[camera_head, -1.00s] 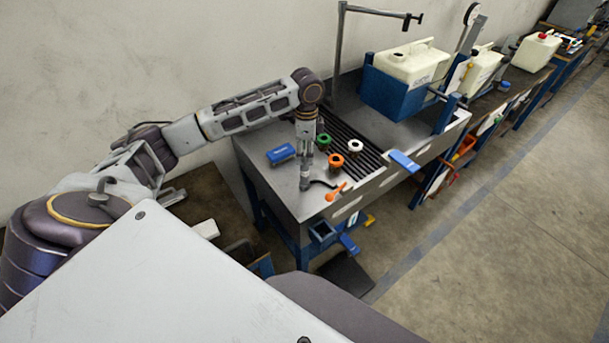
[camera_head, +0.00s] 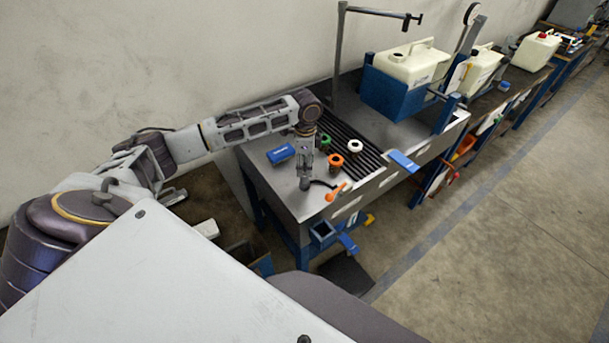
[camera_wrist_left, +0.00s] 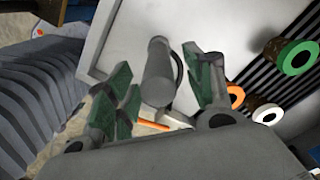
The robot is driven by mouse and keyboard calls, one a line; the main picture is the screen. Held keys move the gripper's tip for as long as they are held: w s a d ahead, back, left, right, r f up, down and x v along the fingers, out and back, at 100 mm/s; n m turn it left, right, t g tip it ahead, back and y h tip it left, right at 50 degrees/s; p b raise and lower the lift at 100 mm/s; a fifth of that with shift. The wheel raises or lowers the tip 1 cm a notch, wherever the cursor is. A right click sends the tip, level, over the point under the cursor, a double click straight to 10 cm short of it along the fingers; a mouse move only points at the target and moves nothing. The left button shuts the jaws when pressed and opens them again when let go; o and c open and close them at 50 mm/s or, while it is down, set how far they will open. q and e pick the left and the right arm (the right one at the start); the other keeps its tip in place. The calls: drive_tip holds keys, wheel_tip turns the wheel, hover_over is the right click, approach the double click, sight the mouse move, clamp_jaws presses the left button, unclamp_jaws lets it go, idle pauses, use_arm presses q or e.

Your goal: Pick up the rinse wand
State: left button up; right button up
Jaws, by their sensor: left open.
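A grey upright cylinder (camera_head: 305,184) stands near the front left corner of the steel bench, with a thin black curve beside it and an orange piece (camera_head: 336,191) to its right; I take these as the rinse wand, though which part is which is unclear. In the left wrist view the grey cylinder (camera_wrist_left: 160,72) lies between the fingers, and the orange piece (camera_wrist_left: 156,125) shows partly below it. My left gripper (camera_head: 305,166) points down over the cylinder, open; its green-padded fingers (camera_wrist_left: 158,66) are on either side, with no clear grip. My right gripper is out of view.
A blue block (camera_head: 280,154) lies left of the gripper. Rings in green (camera_head: 323,141), orange (camera_head: 335,160) and white (camera_head: 354,146) stand close to its right by the slatted drain (camera_head: 362,157). A blue bin with a cream tank (camera_head: 412,62) stands farther back.

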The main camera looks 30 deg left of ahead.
use_arm(q)
drive_tip(key=shift+f, duration=1.8)
drive_tip(key=shift+s, duration=0.1)
clamp_jaws()
